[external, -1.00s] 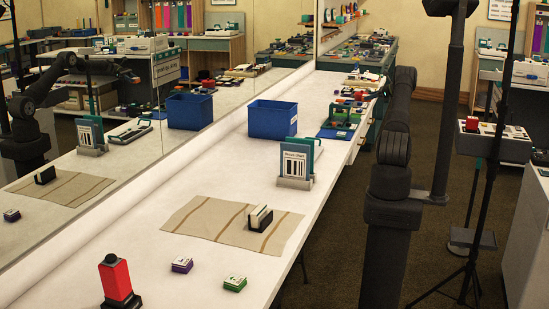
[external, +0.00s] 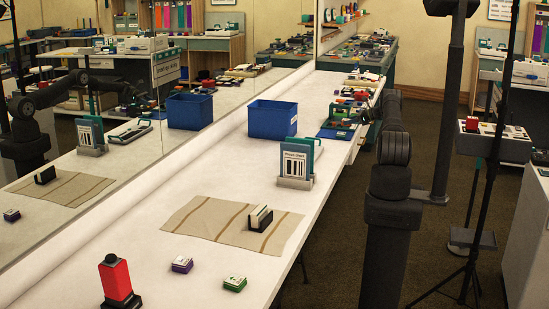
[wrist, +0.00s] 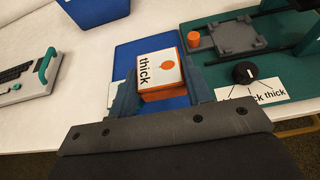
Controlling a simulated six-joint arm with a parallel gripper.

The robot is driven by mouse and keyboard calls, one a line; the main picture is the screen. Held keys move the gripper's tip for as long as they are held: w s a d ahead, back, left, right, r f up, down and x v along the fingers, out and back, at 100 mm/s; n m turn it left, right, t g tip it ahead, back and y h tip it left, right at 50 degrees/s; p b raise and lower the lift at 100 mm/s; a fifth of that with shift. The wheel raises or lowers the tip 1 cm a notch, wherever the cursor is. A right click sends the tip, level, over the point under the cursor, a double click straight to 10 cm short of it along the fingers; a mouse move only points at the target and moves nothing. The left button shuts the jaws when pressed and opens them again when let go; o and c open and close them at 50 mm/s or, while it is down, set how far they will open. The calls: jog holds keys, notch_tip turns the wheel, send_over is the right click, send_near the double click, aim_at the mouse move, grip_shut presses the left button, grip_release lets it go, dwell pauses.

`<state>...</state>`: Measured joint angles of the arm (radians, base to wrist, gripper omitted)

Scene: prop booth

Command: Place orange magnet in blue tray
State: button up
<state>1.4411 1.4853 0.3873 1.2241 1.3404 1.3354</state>
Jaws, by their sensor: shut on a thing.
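The orange magnet (wrist: 165,94) is a block with orange sides and a white top that reads "thick" beside an orange round mark. My gripper (wrist: 163,88) is shut on it, with a finger on either side. In the wrist view it sits over the flat blue tray (wrist: 126,56). I cannot tell whether its underside touches the tray. In the external view the blue tray (external: 336,134) lies at the table's far right edge, and my arm reaches toward it. My gripper is hard to make out there.
A deep blue bin (external: 272,119) stands left of the tray. A teal board (wrist: 215,68) with a grey fixture, an orange peg (wrist: 193,39) and a black knob (wrist: 244,73) lies just right of the tray. A stand with a card (external: 296,162) is nearer the camera.

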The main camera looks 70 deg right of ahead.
jog(key=shift+w+d+f, duration=0.1)
jog(key=shift+w+f, duration=0.25)
jog(key=shift+w, duration=0.25)
jog(key=shift+f, duration=1.9)
jog(key=shift+f, duration=0.15)
jog(key=o, duration=0.7)
jog(key=shift+r, duration=0.2)
jog(key=v, duration=1.2)
